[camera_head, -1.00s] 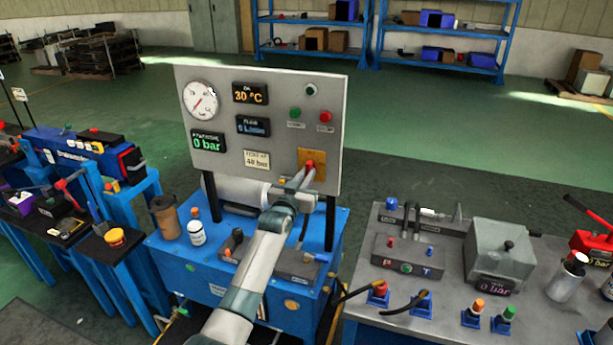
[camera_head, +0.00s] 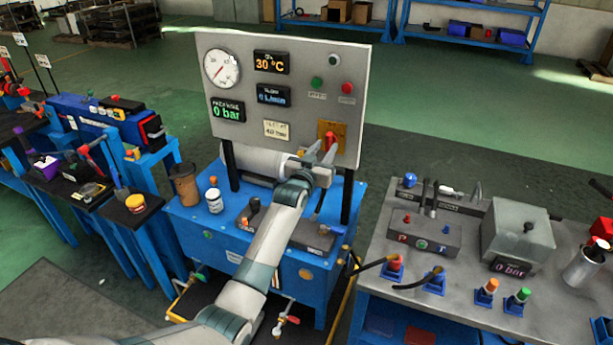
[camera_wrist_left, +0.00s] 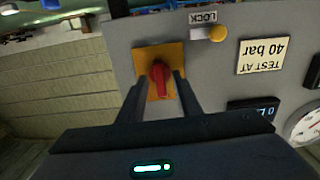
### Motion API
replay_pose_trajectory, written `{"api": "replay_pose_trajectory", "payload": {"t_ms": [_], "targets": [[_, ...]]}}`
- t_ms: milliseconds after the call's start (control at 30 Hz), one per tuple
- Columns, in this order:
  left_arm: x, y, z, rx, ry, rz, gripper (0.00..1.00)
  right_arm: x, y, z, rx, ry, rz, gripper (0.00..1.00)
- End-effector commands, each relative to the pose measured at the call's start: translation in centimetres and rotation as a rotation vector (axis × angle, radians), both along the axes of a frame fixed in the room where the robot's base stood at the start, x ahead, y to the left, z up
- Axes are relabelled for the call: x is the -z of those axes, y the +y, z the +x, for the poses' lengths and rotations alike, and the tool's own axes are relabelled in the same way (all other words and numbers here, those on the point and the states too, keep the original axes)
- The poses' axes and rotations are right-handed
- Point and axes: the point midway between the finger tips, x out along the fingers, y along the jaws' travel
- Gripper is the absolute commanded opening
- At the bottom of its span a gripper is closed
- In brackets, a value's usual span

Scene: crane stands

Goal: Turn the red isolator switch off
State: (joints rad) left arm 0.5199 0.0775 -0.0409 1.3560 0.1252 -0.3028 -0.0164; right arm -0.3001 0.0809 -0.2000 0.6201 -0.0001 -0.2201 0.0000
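The red isolator switch (camera_head: 331,140) sits on a yellow plate (camera_wrist_left: 144,56) at the lower right of the grey panel (camera_head: 300,105). In the left wrist view its red handle (camera_wrist_left: 160,78) runs nearly up and down the picture, slightly tilted. My left gripper (camera_head: 322,152) is at the switch, with its fingers pointing at the panel. In the left wrist view the left gripper (camera_wrist_left: 156,84) is open, one finger on each side of the handle. I cannot tell whether either finger touches it. My right gripper is not in view.
A yellow knob (camera_wrist_left: 217,33) by a LOCK label and a "TEST AT 40 bar" plate (camera_head: 276,130) are near the switch. The pressure display (camera_head: 228,109) reads 0 bar. A blue bench (camera_head: 190,225) stands below the panel, a grey workbench (camera_head: 385,255) to the right.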

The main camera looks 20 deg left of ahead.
Motion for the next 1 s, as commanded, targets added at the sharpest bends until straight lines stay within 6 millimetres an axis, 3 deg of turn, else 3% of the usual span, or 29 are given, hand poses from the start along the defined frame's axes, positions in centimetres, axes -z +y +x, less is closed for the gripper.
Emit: {"api": "replay_pose_trajectory", "payload": {"t_ms": [1000], "targets": [[0.2, 0.5, -14.9, -0.001, 0.002, 0.0, 0.31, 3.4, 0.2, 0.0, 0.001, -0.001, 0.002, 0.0]]}}
